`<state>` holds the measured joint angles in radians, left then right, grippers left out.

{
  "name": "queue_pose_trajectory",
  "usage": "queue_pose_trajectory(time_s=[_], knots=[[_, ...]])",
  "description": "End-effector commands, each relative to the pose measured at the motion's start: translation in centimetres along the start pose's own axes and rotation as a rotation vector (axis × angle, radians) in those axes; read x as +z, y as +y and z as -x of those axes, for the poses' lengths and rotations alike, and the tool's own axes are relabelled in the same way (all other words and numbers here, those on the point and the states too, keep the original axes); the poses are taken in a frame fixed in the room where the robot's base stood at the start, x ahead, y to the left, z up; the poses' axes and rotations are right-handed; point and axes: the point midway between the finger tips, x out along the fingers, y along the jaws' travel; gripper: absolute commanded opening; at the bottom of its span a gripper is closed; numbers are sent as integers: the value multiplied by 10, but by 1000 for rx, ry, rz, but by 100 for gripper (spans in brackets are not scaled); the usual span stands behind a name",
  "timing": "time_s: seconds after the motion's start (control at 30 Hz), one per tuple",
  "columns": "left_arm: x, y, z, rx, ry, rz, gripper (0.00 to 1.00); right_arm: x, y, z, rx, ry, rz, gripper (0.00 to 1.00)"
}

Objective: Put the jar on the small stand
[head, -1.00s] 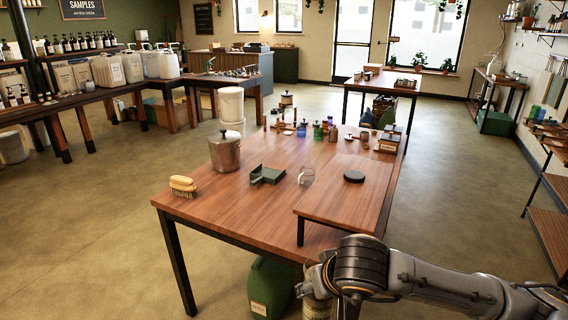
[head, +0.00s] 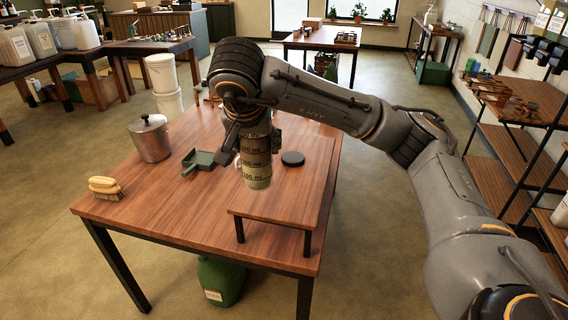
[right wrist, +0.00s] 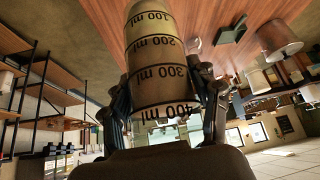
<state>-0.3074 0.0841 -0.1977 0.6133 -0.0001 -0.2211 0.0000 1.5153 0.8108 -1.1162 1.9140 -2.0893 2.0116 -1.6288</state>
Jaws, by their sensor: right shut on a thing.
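The jar (head: 257,168) is a beige cylinder with dark ml marks. My right gripper (head: 252,138) is shut around its upper part and holds it upright in the air. In the right wrist view the jar (right wrist: 155,50) sits between the two fingers (right wrist: 162,95), with the 400 ml mark nearest the gripper. The small stand (head: 285,205) is a low wooden platform with black legs on the table's front right. In the head view the jar overlaps the stand's left part; its height above it is unclear. My left gripper is not in view.
A black disc (head: 293,159) lies on the stand's far part. On the wooden table (head: 165,205) are a green scoop tray (head: 198,160), a metal pot (head: 150,140) and a brush (head: 104,187). My right arm hides the table's back. A green jug (head: 222,278) stands below.

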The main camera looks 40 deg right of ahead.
Motion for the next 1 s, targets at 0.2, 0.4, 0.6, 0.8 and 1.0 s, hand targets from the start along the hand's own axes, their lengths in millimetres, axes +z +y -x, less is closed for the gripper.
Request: queue_pose_trajectory(time_s=[0.2,0.4,0.6,0.8,1.0], knots=[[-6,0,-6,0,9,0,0,-26,17,-47,4,-6,-5,7],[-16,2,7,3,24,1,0,-42,30,-89,5,-3,0,7],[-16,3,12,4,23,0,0,-46,36,-120,0,1,0,7],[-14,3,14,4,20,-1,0,-47,40,-136,1,1,0,7],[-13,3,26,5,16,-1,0,-34,40,-158,0,-1,3,7]])
